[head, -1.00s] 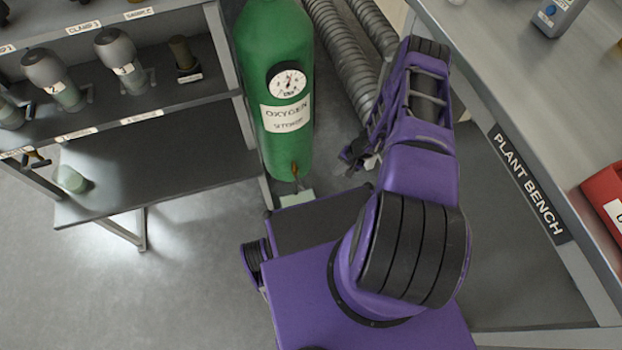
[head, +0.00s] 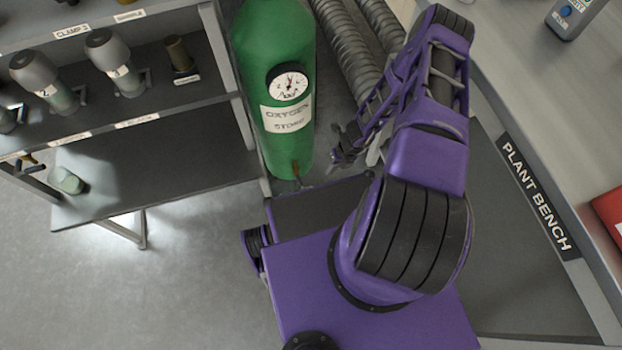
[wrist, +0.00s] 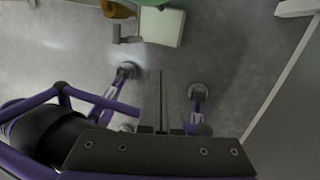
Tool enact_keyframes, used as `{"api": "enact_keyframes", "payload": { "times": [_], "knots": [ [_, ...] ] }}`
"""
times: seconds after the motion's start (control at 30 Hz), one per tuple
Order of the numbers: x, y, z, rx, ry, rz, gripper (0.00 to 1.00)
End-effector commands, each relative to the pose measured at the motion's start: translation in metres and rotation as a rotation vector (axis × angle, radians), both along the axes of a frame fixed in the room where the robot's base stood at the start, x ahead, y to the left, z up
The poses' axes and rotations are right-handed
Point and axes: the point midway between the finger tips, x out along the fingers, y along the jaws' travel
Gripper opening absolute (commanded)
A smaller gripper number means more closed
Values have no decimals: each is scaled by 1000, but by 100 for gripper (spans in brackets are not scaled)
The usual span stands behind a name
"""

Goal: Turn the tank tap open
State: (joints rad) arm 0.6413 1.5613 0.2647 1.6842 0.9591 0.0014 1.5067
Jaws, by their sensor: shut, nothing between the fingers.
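The green tank (head: 280,110) labelled "OXYGEN STORE" stands upright behind my base, with a round gauge (head: 290,83) on its front. A small brown tap lever (head: 296,169) shows low on its front. An orange-brown part (wrist: 118,8), apparently this lever, is cut off at the top of the wrist view. My gripper (head: 337,158) is to the right of the tank's lower part, apart from the lever. In the wrist view its fingers (wrist: 161,75) are together and empty, pointing toward the floor area below the tank.
A pale block (wrist: 163,27) lies by the tank's foot in the wrist view. A grey shelf (head: 150,165) with bottles stands left of the tank. Ribbed hoses (head: 345,45) run behind my arm. The plant bench (head: 520,110) stands to the right. Open floor (head: 80,270) lies front left.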

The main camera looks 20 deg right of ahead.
Motion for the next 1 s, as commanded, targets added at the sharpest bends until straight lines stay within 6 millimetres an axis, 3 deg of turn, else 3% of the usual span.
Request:
{"api": "enact_keyframes", "payload": {
  "times": [0.27, 0.47, 0.8, 1.0],
  "knots": [
    [-2, 5, -1, 9, 52, -175, 0],
    [-1, 13, -31, 10, 53, -175, 0],
    [4, 32, -100, 8, 53, -172, 0],
    [10, 59, -101, 9, 51, -171, 0]
  ]
}}
